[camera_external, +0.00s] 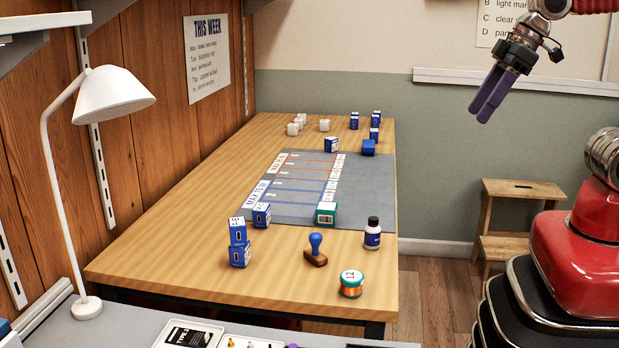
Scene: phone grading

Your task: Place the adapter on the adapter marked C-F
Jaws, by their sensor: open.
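My gripper (479,114) has purple fingers and is open and empty, high at the upper right, well away from the table. Several small white cubes (324,125) stand at the far end of the table; they may be the adapters. Two of them (299,119) are close together or stacked, with another white cube (293,129) beside them. I cannot read a C-F marking on anything. Several blue-and-white boxes also stand about: a stack at the front left (239,244), one on the mat's near left corner (261,214), others at the far right (375,126).
A grey mat (375,195) with a labelled grid lies on the wooden table (190,225). A green box (325,214), dark bottle (373,233), blue-handled stamp (316,250) and orange-banded spool (351,284) stand near the front. A white lamp (110,95) rises at left.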

